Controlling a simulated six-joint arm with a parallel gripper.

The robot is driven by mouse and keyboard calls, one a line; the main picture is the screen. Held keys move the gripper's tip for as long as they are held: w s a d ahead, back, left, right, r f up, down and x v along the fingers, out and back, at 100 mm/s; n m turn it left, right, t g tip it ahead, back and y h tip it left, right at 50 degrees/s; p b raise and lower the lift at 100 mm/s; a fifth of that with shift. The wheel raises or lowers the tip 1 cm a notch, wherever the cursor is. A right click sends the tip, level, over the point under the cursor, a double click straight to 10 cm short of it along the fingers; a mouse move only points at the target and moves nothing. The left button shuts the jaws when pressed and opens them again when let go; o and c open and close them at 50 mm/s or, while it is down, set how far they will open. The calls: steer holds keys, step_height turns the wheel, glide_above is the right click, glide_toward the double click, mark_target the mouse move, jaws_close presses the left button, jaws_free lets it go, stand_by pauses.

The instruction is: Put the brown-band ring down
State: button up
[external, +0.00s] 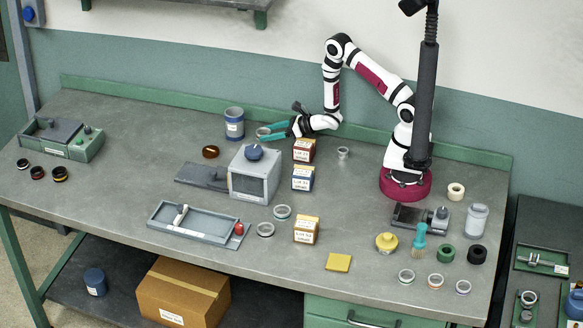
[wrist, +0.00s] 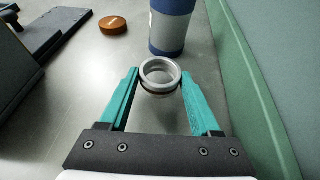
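A silvery ring with a brown band low on its side (wrist: 160,77) sits between my fingertips in the wrist view. It also shows at the fingertips in the external view (external: 263,131). My gripper (external: 268,132) has teal fingers and reaches left along the back of the bench. In the wrist view my gripper (wrist: 160,76) has a finger against each side of the ring and is shut on it. The ring is roughly upright, opening up. I cannot tell whether its underside touches the bench.
A blue and grey jar (external: 234,123) stands just beyond the ring, with an amber-brown disc (external: 210,152) to its left. The grey machine with a blue knob (external: 253,174) is in front. The green back rail (wrist: 243,95) runs close along the right. Bare bench lies around the ring.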

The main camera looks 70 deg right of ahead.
steer(key=o, duration=0.4)
steer(key=shift+o, duration=0.2)
steer(key=shift+s, duration=0.1)
steer(key=shift+r, duration=0.15)
steer(key=v, duration=0.8)
steer(key=r+v, duration=0.1)
steer(key=v, duration=0.3)
steer(key=shift+w+d+r+m+g, duration=0.2)
steer(key=shift+w+m+g, duration=0.1)
steer(key=shift+m, duration=0.5)
steer(key=s+a+r+n+g, duration=0.4)
steer(key=s+n, duration=0.4)
steer(key=n, duration=0.2)
steer(key=s+a+r+n+g, duration=0.4)
steer(key=s+n, duration=0.4)
steer(key=n, duration=0.2)
steer(key=s+a+r+n+g, duration=0.5)
steer(key=s+r+n, duration=0.1)
steer(key=s+n, duration=0.3)
steer(key=shift+r+n, duration=0.4)
steer(key=shift+n, duration=0.5)
